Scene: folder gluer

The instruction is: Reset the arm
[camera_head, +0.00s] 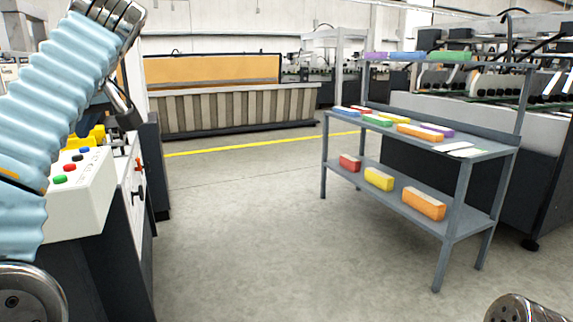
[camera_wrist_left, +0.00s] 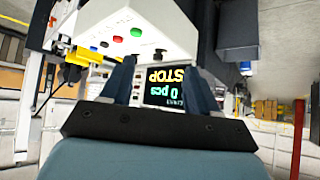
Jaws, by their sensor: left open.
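My left arm, in a pale blue ribbed sleeve, is raised at the left edge of the head view. In the left wrist view my left gripper (camera_wrist_left: 160,75) is open, with its two dark fingers apart and nothing seen between them. A white control box (camera_head: 82,193) with red, green and blue buttons is beside the arm in the head view. It also shows beyond the fingers in the left wrist view (camera_wrist_left: 150,22), upside down. A dark screen (camera_wrist_left: 165,86) with yellow "STOP" and green text shows between the fingers. My right gripper is not in view.
A grey shelf rack (camera_head: 458,215) with coloured boxes stands at the right. A dark machine (camera_head: 535,170) is behind it. The floor (camera_head: 240,230) between the control box and the rack is clear. A yellow line (camera_head: 240,145) crosses the floor farther back.

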